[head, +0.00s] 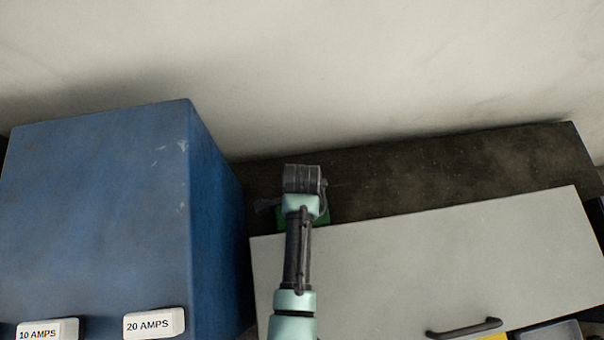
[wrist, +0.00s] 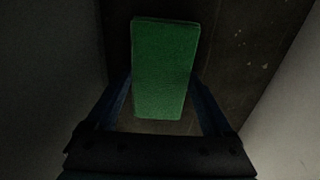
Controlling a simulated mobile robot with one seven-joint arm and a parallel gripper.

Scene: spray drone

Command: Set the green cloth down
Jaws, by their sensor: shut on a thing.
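The green cloth (wrist: 165,65) looks like a flat rectangular block in the wrist view. It lies between the two fingers of my gripper (wrist: 166,95), which is shut on it. In the head view only a small green part of the cloth (head: 288,224) shows beside and behind my wrist. My arm hides the rest of it and most of the gripper. The cloth is over the dark top surface (head: 440,165) by the wall. I cannot tell whether it touches that surface.
A blue box (head: 100,210) with white labels stands close on the left. A light grey panel (head: 430,260) with a dark handle (head: 465,328) is in front of the dark surface. The pale wall (head: 300,70) rises behind. The dark surface is clear to the right.

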